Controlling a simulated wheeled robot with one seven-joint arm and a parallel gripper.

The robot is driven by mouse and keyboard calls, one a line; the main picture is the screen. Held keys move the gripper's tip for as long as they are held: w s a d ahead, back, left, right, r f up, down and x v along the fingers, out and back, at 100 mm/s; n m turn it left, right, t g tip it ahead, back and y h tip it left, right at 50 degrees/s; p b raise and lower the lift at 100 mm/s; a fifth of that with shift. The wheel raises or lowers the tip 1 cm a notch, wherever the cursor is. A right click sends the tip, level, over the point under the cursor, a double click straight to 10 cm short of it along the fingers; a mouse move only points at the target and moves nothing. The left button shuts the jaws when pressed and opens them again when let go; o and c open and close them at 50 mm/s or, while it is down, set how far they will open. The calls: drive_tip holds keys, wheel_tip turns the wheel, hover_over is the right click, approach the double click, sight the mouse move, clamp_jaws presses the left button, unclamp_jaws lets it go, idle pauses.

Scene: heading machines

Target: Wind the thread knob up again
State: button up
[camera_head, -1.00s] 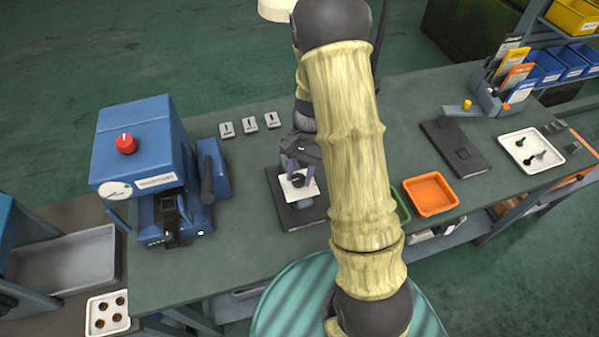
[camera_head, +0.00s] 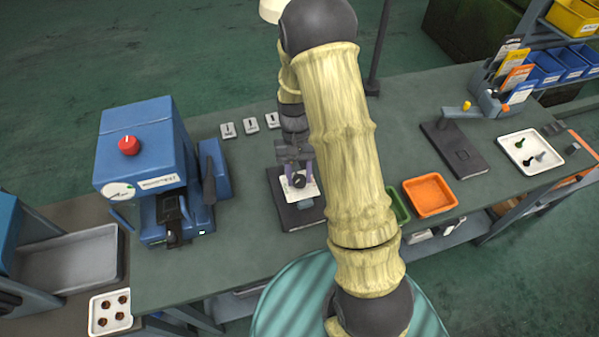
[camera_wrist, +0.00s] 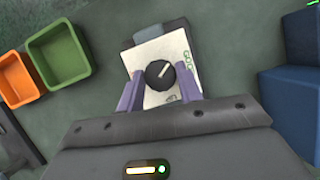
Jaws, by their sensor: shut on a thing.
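The thread knob (camera_wrist: 160,73) is a round black knob with a white pointer line, on a white printed plate (camera_wrist: 152,49). In the wrist view its pointer slants up to the right. In the head view the knob (camera_head: 299,181) sits on a dark flat base (camera_head: 303,215) near the middle of the bench. My gripper (camera_wrist: 160,80) is shut on the knob, one purple finger on each side. In the head view my gripper (camera_head: 299,176) comes down over it from behind. Part of the plate's print is hidden by the fingers.
A blue machine (camera_head: 142,150) with a red button stands to the left. Three small grey tags (camera_head: 250,125) lie behind. An orange tray (camera_head: 430,194) and a partly hidden green tray (camera_head: 399,206) are to the right, beyond my arm. The bench between machine and base is clear.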

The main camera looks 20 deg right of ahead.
drive_tip(key=n+h, duration=0.1)
drive_tip(key=n, duration=0.1)
drive_tip(key=n+h, duration=0.1)
drive_tip(key=n, duration=0.2)
drive_tip(key=shift+w+a+r+n, duration=0.1)
drive_tip(key=shift+a+n, duration=0.1)
drive_tip(key=shift+n, duration=0.1)
drive_tip(key=shift+n+t+h, duration=0.35)
drive_tip(key=shift+n+h, duration=0.05)
drive_tip(key=shift+n, duration=0.75)
drive_tip(key=shift+n+t+h, duration=0.35)
drive_tip(key=shift+n+h, duration=0.05)
drive_tip(key=shift+n, duration=0.75)
drive_tip(key=o, duration=1)
drive_tip(key=b+v, duration=0.2)
drive_tip(key=v, duration=1.5)
drive_tip(key=shift+a+r, duration=0.15)
drive_tip(key=shift+a, duration=0.05)
